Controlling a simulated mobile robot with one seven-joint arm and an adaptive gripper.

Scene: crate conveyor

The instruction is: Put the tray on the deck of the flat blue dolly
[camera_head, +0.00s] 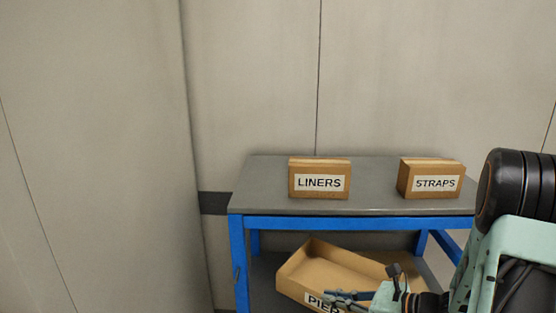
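An open tan tray (290,279) shows low in the picture, at the level of the lower shelf of a blue-framed bench. It sits askew to the bench, and its front label is partly covered, with "PIE" readable. Its lower part is cut off by the picture's bottom edge. I cannot tell whether it rests on the shelf or hangs above it. My gripper (338,299) is at the tray's front wall, with its fingers overlapping the label. The fingers are small and partly hidden, so their closure on the wall is unclear. The flat blue dolly is not in view.
The bench's grey top (375,182) carries a box labelled LINERS (320,168) and a box labelled STRAPS (416,193). A blue leg (239,265) stands left of the tray, and the blue top rail (350,223) runs above it. Plain wall panels stand behind.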

